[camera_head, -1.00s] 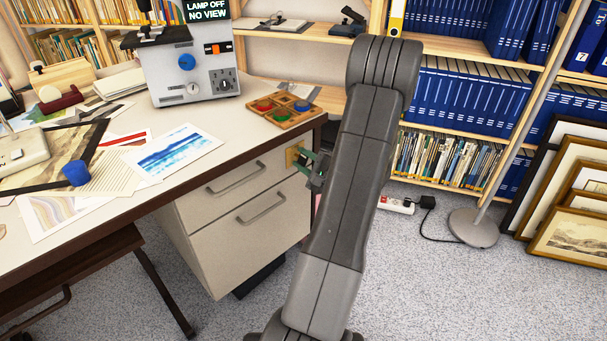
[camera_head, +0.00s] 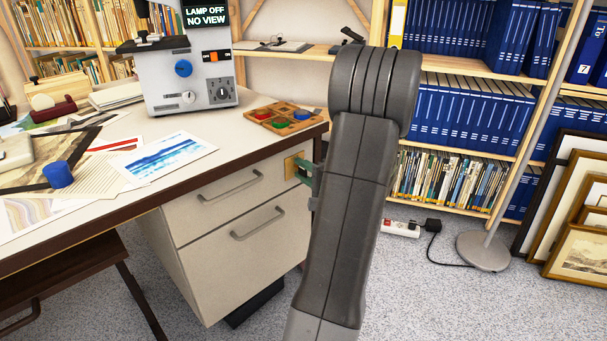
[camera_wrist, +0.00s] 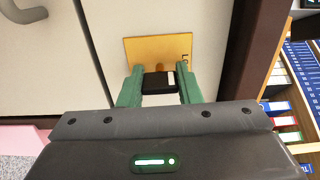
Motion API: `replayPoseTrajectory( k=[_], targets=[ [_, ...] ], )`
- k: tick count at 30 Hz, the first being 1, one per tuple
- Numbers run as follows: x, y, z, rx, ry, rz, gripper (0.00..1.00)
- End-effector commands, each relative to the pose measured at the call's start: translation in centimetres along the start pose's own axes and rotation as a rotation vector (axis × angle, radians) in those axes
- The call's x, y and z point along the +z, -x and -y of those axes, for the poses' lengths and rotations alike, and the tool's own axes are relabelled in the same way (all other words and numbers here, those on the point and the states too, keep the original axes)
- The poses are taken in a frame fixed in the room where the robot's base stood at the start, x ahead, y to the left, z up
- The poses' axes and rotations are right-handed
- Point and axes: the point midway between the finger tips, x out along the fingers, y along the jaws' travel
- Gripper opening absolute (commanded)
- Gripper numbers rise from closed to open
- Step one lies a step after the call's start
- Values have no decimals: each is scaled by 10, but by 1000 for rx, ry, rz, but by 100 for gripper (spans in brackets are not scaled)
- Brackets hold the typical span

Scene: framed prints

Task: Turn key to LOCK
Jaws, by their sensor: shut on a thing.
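A brass lock plate (camera_head: 291,166) is on the upper right of the desk's drawer front. It also shows in the wrist view (camera_wrist: 145,47), with small dark marks at its right edge. The black key head (camera_wrist: 158,83) is between my two green fingers, in front of the plate, with a pale mark near its right end. My gripper (camera_wrist: 159,84) is shut on the key. In the head view my gripper (camera_head: 306,171) is at the plate, partly hidden behind my arm. The key's shaft and the keyhole are mostly hidden.
Two drawers with bar handles (camera_head: 230,188) are left of the plate. The desk (camera_head: 230,140) above holds a grey lamp-view device (camera_head: 200,80), a wooden tray (camera_head: 262,118) and prints. A shelf of blue binders (camera_head: 465,115) and a floor lamp base (camera_head: 484,251) are at right.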

Motion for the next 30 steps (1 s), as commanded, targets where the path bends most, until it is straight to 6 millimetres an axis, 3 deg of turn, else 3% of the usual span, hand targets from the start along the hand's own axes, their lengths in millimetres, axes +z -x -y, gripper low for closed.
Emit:
replayPoseTrajectory(
  k=[9,10,13,23,30],
  targets=[
    [1,0,-1,2,2,2,8],
    [1,0,-1,2,1,2,33],
    [0,0,-1,1,1,2,52],
    [0,2,0,1,1,0,53],
    [-1,35,2,2,-1,-5,53]
  ],
)
